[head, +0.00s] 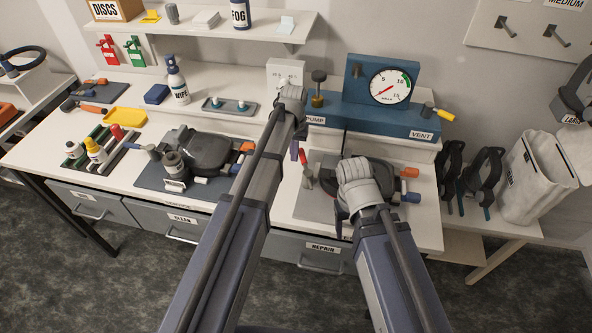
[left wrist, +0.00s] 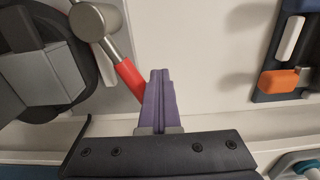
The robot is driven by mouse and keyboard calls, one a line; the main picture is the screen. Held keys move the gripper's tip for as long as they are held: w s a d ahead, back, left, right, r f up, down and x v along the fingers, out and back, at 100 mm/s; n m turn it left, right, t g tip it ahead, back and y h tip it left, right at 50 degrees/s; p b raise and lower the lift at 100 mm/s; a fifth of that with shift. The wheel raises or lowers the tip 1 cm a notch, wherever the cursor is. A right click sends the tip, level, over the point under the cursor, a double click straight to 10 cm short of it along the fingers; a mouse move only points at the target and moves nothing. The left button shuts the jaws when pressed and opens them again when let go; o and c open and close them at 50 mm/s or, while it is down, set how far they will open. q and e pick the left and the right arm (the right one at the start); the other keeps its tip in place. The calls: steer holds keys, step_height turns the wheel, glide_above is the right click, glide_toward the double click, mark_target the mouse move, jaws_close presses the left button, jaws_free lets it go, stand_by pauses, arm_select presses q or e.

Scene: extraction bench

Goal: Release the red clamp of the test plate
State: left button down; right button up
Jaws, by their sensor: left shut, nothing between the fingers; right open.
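The test plate (head: 308,206) is a grey plate on the right part of the bench, with a dark mask-like piece on it. The red clamp's handle (head: 302,156) stands at the plate's left side, above its grey metal body (head: 307,179). In the left wrist view the red handle (left wrist: 129,76) slants from a grey metal cylinder (left wrist: 96,19). My left gripper (head: 294,152) has its purple fingers (left wrist: 158,100) closed and empty, right beside the handle's end; contact is unclear. My right gripper (head: 342,212) is over the plate, its fingers mostly hidden by its own hand.
The blue gauge panel (head: 380,112) with a yellow-handled valve (head: 443,114) stands behind the plate. A second plate (head: 160,180) with a dark mask-like piece and orange tabs lies to the left. Black clamps (head: 484,178) and a white bag (head: 535,175) are at the right.

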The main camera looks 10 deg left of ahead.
arm_select(q)
steer(key=shift+w+d+r, duration=0.1)
steer(key=shift+d, duration=0.05)
arm_select(e)
steer(key=shift+r, duration=0.1)
arm_select(q)
step_height(320, 180, up, 8)
steer(key=s+p, duration=0.1)
steer(key=p, duration=0.7)
arm_select(e)
step_height(320, 180, up, 8)
arm_select(q)
steer(key=shift+s, duration=0.1)
